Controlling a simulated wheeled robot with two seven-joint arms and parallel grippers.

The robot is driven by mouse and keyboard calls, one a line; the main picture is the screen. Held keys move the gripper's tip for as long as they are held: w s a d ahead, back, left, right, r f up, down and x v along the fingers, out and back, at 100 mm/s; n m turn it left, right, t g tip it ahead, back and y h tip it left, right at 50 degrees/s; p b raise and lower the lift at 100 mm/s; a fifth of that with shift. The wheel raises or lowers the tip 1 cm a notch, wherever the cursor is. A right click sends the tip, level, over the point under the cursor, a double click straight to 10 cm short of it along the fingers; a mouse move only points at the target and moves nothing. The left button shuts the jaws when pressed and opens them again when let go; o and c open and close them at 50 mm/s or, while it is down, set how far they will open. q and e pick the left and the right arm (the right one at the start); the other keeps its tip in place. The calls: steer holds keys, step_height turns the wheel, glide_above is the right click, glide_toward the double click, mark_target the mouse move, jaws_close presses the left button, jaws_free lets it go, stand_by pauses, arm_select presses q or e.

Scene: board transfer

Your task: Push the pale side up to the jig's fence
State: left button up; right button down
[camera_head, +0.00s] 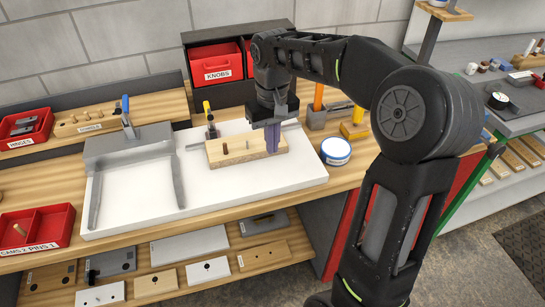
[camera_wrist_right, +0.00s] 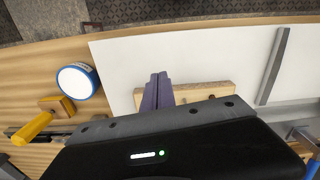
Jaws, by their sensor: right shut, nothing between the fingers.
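The pale side (camera_head: 222,153) is a light wooden board with dark pegs standing in it, lying on the white jig plate (camera_head: 235,190). It also shows in the right wrist view (camera_wrist_right: 225,90). A thin grey bar, which looks like the fence (camera_head: 192,146), runs along the board's back edge; most of it is hidden, so I cannot tell whether they touch. My right gripper (camera_head: 273,142) is shut and empty, its purple fingers pointing down at the board's right end. In the right wrist view the fingers (camera_wrist_right: 158,90) overlap that end; contact is unclear. My left gripper is out of view.
A yellow-handled clamp (camera_head: 209,118) stands behind the board. The plate's front is clear.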

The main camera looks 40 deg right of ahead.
steer(key=shift+s+r, duration=0.1)
steer(key=shift+r, duration=1.7)
